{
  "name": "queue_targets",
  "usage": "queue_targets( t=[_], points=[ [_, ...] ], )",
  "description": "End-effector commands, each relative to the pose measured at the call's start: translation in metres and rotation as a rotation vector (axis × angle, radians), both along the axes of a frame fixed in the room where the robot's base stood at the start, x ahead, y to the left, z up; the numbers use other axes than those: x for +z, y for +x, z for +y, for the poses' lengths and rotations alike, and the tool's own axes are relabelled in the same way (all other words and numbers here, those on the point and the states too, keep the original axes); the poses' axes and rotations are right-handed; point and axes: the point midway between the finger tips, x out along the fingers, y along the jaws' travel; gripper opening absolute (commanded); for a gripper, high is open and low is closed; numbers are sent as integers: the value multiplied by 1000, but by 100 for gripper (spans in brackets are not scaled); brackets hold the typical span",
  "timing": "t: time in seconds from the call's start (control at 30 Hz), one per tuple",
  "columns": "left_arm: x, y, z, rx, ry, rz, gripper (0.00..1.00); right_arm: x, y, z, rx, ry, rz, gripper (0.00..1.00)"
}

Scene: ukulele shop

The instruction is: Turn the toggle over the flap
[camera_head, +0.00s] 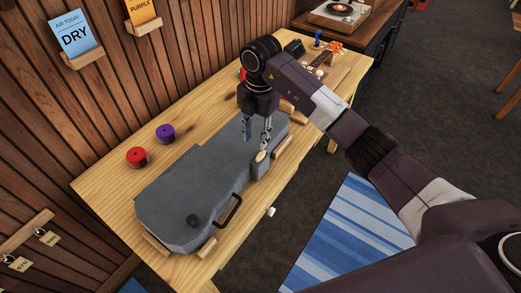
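A grey ukulele case (185,190) lies closed on the wooden workbench. A small light wooden piece (260,157), which may be the toggle, sits at the case's right edge, just below my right fingertips. I cannot make out a separate flap or which way the toggle points. My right gripper (257,139) reaches down over the case with its two fingers apart and nothing visible between them. I cannot tell whether a fingertip touches the wooden piece. My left gripper is out of view.
The workbench (105,190) has red (137,157) and purple (165,133) rolls left of the case. A black handle (230,210) sticks out from the case's right side. Wooden blocks (206,248) border the case. Small tools and a turntable (339,13) are farther back.

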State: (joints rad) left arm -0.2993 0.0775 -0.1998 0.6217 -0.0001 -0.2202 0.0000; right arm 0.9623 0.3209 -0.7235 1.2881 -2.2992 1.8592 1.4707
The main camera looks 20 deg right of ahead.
Motion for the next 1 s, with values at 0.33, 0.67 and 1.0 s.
queue_targets(
  t=[0.33,0.67,1.0],
  points=[
    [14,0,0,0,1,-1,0,-26,-2,-16,-36,-60,21,30],
    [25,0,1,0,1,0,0,-68,-1,-16,-33,-59,15,30],
    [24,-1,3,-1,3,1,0,-73,-1,-16,-32,-57,14,28]
  ],
)
